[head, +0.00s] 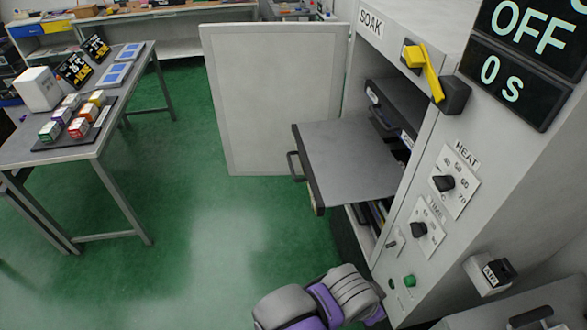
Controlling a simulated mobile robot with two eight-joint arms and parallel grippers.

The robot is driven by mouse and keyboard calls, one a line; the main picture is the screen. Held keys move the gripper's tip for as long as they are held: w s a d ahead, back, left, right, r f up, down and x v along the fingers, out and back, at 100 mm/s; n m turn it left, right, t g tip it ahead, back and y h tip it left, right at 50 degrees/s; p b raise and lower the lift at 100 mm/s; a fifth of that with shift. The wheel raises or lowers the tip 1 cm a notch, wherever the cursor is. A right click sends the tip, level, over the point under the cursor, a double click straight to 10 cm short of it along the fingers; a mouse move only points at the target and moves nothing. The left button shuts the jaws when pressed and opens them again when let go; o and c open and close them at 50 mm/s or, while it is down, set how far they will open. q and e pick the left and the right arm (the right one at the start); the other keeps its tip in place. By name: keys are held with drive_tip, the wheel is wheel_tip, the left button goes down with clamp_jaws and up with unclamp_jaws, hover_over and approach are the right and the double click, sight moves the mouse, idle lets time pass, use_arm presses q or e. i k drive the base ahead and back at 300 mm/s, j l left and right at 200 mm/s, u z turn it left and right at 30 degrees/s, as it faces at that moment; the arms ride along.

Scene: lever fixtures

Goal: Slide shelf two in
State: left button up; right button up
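One grey shelf (347,160) is pulled far out of the open cabinet (437,130) marked SOAK. It is flat, and its top is bare. Its dark front edge carries a black handle (295,166) facing left. I cannot read a shelf number on it. Another shelf (385,118) sits inside the cabinet above it, pushed in. Below it the lower compartment is partly hidden. Part of my grey and purple arm shows at the bottom centre, below the shelf and apart from it. I cannot see either gripper's fingers.
The cabinet's white door (272,98) stands open behind the shelf. A yellow lever (423,72), dials (445,184) and a dark display reading OFF and 0 s (520,60) are on the cabinet. A table (75,145) with small boxes stands left. Green floor between is clear.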

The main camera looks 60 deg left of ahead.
sight(344, 161)
drive_tip(key=k+j+u, duration=0.15)
drive_tip(key=u, duration=1.75)
drive_tip(key=i+j+z, duration=0.4)
drive_tip(key=z, duration=0.25)
